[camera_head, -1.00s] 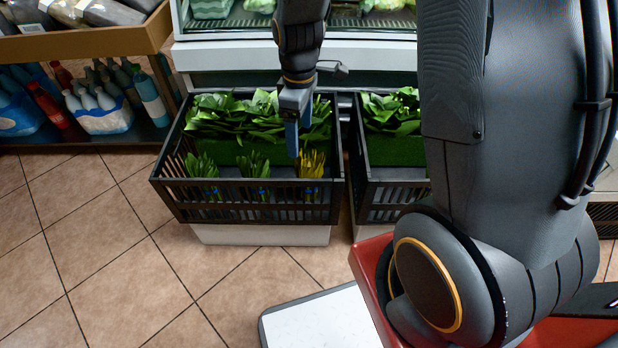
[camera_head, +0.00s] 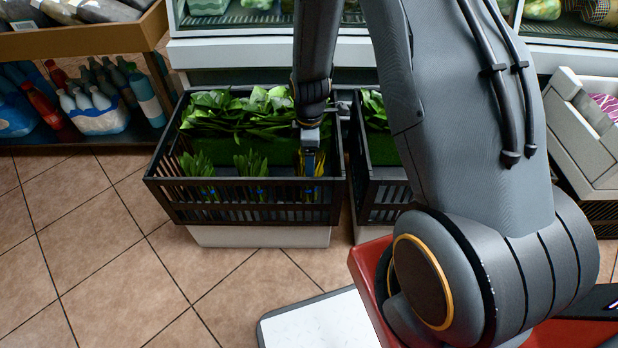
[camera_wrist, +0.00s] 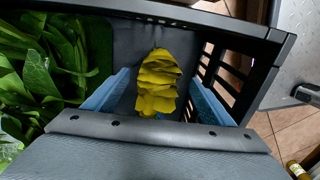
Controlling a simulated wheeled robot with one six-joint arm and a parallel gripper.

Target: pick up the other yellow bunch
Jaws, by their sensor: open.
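The yellow bunch (camera_wrist: 157,82) stands in the front right corner of the black crate (camera_head: 180,193). In the wrist view it lies between the two blue fingers of my gripper (camera_wrist: 155,95), with a gap on each side. In the head view my gripper (camera_head: 310,165) is down inside the crate and hides most of the yellow bunch (camera_head: 319,165), of which a thin strip shows. The fingers are open and do not visibly touch the bunch.
Two green bunches (camera_head: 250,164) stand to the left in the same crate, with large leafy greens (camera_head: 235,112) behind. The crate's slatted wall (camera_wrist: 222,70) is close to one finger. A second crate (camera_head: 385,190) adjoins on the right.

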